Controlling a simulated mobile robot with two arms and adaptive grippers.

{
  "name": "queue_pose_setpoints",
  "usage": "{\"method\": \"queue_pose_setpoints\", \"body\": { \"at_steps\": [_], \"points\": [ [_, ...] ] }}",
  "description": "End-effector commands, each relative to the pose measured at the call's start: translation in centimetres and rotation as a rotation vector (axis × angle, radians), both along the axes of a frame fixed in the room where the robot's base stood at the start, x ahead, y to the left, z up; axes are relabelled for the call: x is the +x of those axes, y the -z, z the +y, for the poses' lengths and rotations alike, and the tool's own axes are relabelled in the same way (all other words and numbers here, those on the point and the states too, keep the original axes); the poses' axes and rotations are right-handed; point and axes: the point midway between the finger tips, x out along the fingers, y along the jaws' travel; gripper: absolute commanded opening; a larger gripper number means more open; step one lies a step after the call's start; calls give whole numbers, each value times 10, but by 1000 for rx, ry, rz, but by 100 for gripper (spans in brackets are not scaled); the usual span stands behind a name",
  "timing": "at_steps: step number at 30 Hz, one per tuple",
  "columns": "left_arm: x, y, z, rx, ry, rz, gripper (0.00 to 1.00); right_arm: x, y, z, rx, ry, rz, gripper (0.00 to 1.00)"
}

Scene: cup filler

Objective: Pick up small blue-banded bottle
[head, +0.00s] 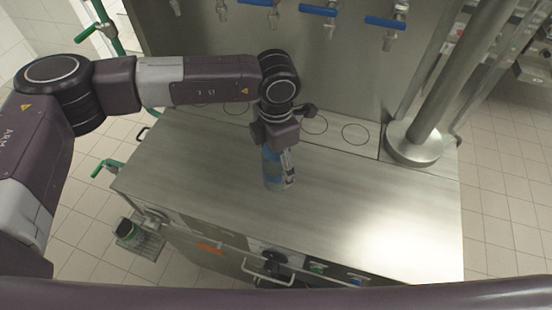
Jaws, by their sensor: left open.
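The small blue-banded bottle (273,172) stands on the metal counter, left of the counter's middle. My left arm reaches in from the left, and its gripper (285,157) points down right at the bottle. The gripper is open, with a finger showing in front of the bottle's right side. The gripper hides the bottle's upper part. I cannot tell whether the fingers touch it. My right gripper is not in view.
The metal counter (370,205) is clear to the right of the bottle. A thick metal post (440,90) rises at its back right. Taps with blue handles (318,11) hang on the back wall. A drawer handle (266,272) sticks out at the front.

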Motion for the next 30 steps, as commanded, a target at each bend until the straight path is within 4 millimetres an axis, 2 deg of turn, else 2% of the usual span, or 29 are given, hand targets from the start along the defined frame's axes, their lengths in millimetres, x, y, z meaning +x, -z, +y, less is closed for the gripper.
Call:
{"method": "queue_pose_setpoints", "body": {
  "at_steps": [8, 25, 30],
  "points": [
    [0, 4, 0, -1, 0, -2, 69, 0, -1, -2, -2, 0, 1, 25],
    [1, 4, 0, -1, 0, -2, 7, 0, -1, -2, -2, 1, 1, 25],
    [1, 3, -1, -3, 0, -4, 6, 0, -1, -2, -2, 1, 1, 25]
  ]
}}
